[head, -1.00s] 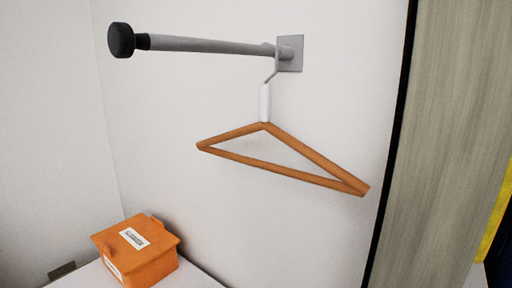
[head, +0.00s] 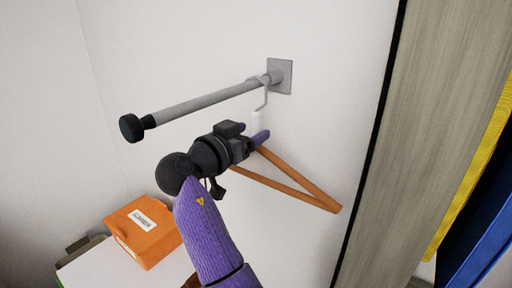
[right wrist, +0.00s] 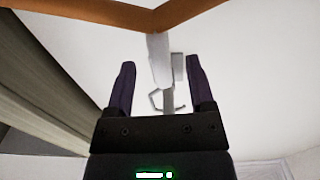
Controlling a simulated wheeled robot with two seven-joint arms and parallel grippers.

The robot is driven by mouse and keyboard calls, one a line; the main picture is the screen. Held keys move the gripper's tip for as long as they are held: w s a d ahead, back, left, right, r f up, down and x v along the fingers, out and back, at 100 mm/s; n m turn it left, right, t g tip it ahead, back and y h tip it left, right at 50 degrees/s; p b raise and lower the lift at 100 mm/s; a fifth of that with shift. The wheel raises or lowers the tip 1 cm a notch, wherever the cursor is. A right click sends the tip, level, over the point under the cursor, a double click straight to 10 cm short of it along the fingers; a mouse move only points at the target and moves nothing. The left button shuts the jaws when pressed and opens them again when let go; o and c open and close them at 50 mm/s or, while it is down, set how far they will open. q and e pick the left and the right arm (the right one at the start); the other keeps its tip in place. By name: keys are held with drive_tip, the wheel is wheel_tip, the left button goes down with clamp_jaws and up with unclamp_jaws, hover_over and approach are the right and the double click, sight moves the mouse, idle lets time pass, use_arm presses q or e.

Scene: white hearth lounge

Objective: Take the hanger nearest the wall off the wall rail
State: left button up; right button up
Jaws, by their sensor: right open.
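A wooden hanger (head: 297,180) with a white neck (head: 256,120) hangs by its metal hook on the grey wall rail (head: 212,101), close to the rail's wall plate. My right gripper (head: 256,137) is at the hanger's neck, just below the hook, and hides part of the hanger's left side. In the right wrist view the open fingers (right wrist: 160,88) stand on either side of the white neck (right wrist: 159,60), with a gap visible at each side. The hanger's wooden bars (right wrist: 95,12) cross the top of that view. My left gripper is not in view.
The rail's free end has a black knob (head: 131,127). An orange box (head: 146,229) sits on a white surface (head: 100,267) below left. A grey wood-grain panel (head: 432,120) stands to the right, with yellow (head: 470,175) and blue (head: 488,220) items beyond it.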

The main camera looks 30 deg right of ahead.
sight(253, 130)
drive_tip(key=x, duration=0.3)
drive_tip(key=shift+w+p, duration=0.1)
drive_tip(key=shift+p, duration=0.2)
drive_tip(key=shift+a, duration=0.1)
drive_tip(key=shift+c, duration=0.4)
clamp_jaws()
